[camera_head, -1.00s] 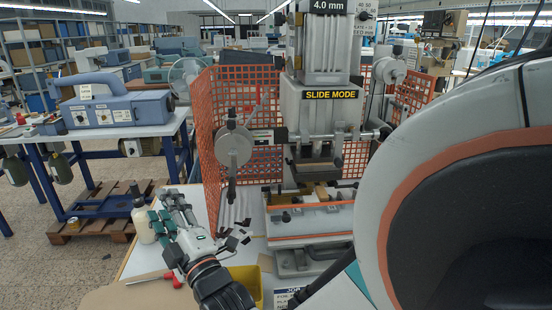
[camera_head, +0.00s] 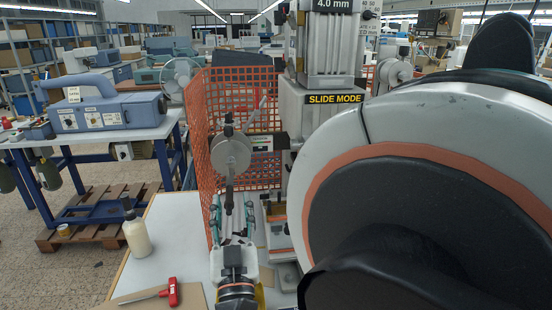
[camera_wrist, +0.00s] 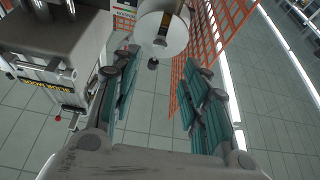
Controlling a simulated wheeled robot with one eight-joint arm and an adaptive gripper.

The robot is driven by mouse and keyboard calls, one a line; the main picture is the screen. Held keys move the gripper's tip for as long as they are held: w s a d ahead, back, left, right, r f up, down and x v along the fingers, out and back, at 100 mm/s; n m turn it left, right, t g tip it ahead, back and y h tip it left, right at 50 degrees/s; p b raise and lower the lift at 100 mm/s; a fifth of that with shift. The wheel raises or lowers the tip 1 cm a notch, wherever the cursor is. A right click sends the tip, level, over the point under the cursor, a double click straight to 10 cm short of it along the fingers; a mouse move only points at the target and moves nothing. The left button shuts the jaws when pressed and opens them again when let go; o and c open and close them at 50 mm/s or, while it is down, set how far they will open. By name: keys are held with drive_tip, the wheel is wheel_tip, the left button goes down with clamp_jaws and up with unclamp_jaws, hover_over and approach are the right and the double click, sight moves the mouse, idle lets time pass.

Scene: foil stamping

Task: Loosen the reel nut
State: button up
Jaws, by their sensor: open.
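A grey reel disc (camera_head: 230,153) stands on the left side of the foil stamping press. A dark part shows at its top and a dark rod hangs below it. In the wrist view the pale reel (camera_wrist: 150,38) is at the top centre, with a small dark knob (camera_wrist: 152,63) just below it that may be the nut; I cannot tell for sure. My gripper (camera_head: 233,208) points up toward the reel from below. In the wrist view its green-padded fingers (camera_wrist: 160,62) are spread wide, with nothing between the pads.
The press (camera_head: 330,60) stands right of the reel, with an orange mesh guard (camera_head: 200,130) around it. A cream bottle (camera_head: 136,235) and a red-handled tool (camera_head: 172,292) are on the white table (camera_head: 175,225). My arm covers the right side of the head view.

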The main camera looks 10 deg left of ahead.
sight(231, 162)
drive_tip(key=x, duration=1)
drive_tip(key=shift+w+r+b, duration=0.15)
drive_tip(key=shift+w+b, duration=0.15)
drive_tip(key=shift+b, duration=0.1)
drive_tip(key=shift+a, duration=0.1)
drive_tip(key=shift+c, duration=0.2)
clamp_jaws()
